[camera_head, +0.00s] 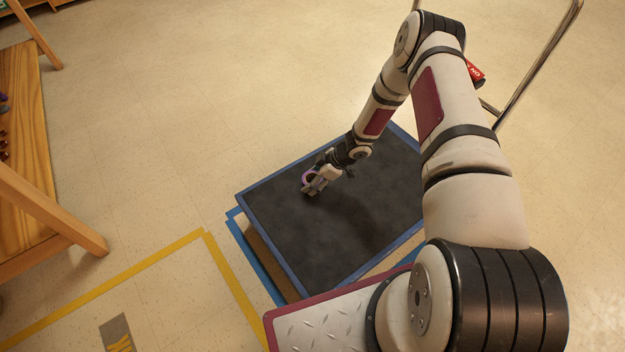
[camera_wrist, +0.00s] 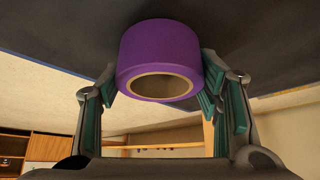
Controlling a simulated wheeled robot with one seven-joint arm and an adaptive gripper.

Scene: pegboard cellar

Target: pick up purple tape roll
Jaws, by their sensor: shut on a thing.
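The purple tape roll (camera_wrist: 160,52) shows large in the wrist view, between the two green-padded fingers of my gripper (camera_wrist: 160,90). The fingers are shut on its two sides, and its round hole faces the camera. In the head view the roll (camera_head: 308,175) is a small purple ring at my gripper (camera_head: 312,186), partly hidden by the fingers. The gripper is over the dark top of a blue-edged platform (camera_head: 285,240). I cannot tell whether the roll touches that surface or is held just above it.
The dark platform top around my gripper looks clear. A wooden table (camera_head: 28,150) with small items stands at the left. A metal tube frame (camera_head: 535,65) is at the upper right. Yellow tape (camera_head: 120,282) marks the floor at lower left.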

